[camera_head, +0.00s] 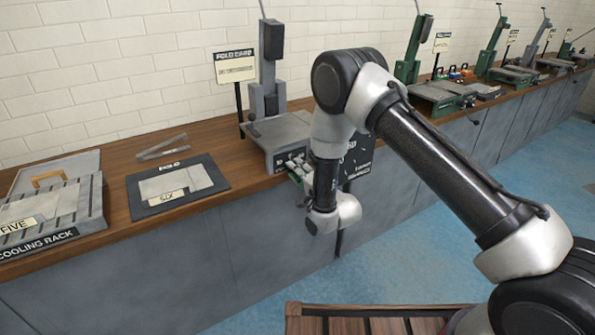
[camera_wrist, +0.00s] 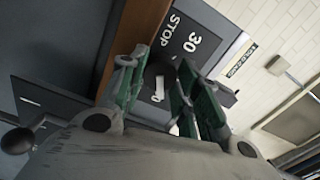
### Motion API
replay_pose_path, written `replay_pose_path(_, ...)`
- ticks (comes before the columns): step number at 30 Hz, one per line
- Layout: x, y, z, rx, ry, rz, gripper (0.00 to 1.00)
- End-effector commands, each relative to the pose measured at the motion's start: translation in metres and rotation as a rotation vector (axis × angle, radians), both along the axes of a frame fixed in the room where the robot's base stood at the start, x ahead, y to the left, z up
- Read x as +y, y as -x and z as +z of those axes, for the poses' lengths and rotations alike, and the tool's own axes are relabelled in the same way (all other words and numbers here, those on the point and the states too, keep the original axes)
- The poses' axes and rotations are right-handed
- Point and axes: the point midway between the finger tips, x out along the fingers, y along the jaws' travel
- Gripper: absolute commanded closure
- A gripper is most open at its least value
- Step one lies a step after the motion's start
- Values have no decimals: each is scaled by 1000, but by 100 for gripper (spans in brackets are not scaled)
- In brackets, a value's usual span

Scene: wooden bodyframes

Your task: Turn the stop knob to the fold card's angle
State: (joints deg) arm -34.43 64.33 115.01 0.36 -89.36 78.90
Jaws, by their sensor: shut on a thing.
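The fold card (camera_head: 235,69) is a cream sign on a black post at the back of the bench; its angle line is too small to read. The black dial panel (camera_head: 358,163) is on the front of the grey folding machine, partly hidden by my arm. In the wrist view the panel (camera_wrist: 181,37) shows "30" and "STOP". My gripper (camera_head: 298,170) is at the machine's front; its green fingers (camera_wrist: 161,84) also show in the wrist view. They are shut on the stop knob (camera_wrist: 157,89), a dark piece with a white mark, mostly hidden between them.
A black fold mat (camera_head: 200,203) with a grey sheet labelled SIX lies left of the machine. A cooling rack (camera_head: 90,200) labelled FIVE stands at far left. More green machines (camera_head: 435,92) line the bench to the right.

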Motion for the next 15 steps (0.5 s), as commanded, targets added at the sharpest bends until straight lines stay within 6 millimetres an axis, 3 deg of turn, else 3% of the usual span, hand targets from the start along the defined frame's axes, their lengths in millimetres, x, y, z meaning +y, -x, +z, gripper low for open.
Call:
replay_pose_path(3, -1, 0, -1, 3, 1, -2, 92)
replay_pose_path(4, -1, 0, -1, 3, 1, -2, 66)
replay_pose_path(7, -1, 0, -1, 2, 2, -2, 48)
replay_pose_path(15, 0, 0, 0, 1, 0, -1, 46)
